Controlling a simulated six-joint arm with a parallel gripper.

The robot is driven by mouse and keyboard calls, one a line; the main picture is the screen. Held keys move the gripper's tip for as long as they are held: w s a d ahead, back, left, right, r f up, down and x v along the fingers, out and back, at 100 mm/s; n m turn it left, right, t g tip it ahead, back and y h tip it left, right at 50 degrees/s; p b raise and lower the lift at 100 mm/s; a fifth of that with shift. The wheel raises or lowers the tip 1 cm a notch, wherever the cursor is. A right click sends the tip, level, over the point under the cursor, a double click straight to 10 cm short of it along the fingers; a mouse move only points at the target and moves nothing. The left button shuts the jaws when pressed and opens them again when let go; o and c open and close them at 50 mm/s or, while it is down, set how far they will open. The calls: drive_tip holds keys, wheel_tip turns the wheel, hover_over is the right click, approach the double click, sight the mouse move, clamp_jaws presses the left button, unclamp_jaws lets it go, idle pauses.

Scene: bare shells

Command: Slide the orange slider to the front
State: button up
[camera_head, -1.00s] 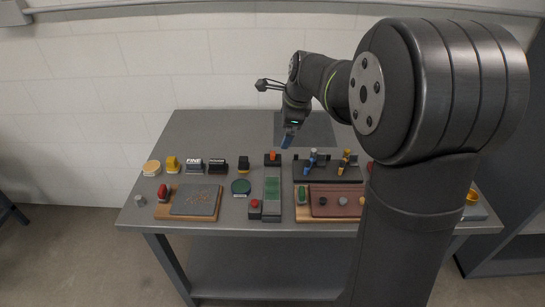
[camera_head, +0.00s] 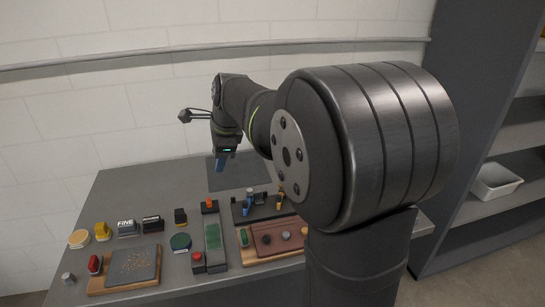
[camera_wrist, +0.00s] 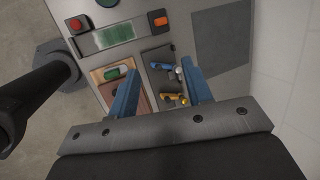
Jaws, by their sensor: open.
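The orange slider (camera_head: 210,203) sits at the far end of a dark track with a green strip (camera_head: 213,235). In the wrist view the orange slider (camera_wrist: 161,21) is at the right end of that track, and a red button (camera_wrist: 76,25) is at the other end. My gripper (camera_head: 221,165) is above the back of the table, behind and slightly right of the slider, and apart from it. In the wrist view my gripper's blue fingers (camera_wrist: 160,92) are spread wide. Nothing is held between them.
A dark holder with blue (camera_head: 247,206) and yellow (camera_head: 280,199) tools stands right of the track. A wooden board (camera_head: 262,258) lies in front of it. Left are a green disc (camera_head: 180,242), several small blocks and a grey plate (camera_head: 131,264). A dark mat (camera_head: 240,172) at the back is bare.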

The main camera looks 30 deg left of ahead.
drive_tip(key=shift+s+a+f+n, duration=0.1)
drive_tip(key=shift+a+f+n, duration=0.1)
drive_tip(key=shift+n, duration=0.4)
drive_tip(key=shift+c, duration=0.3)
drive_tip(key=n+t+h, duration=0.1)
drive_tip(key=n+t, duration=0.1)
drive_tip(key=n, duration=1.4)
approach(209, 200)
drive_tip(key=x, duration=0.8)
drive_tip(key=shift+a+f, duration=0.2)
drive_tip(key=shift+f, duration=0.05)
drive_tip(key=shift+c, duration=0.2)
clamp_jaws()
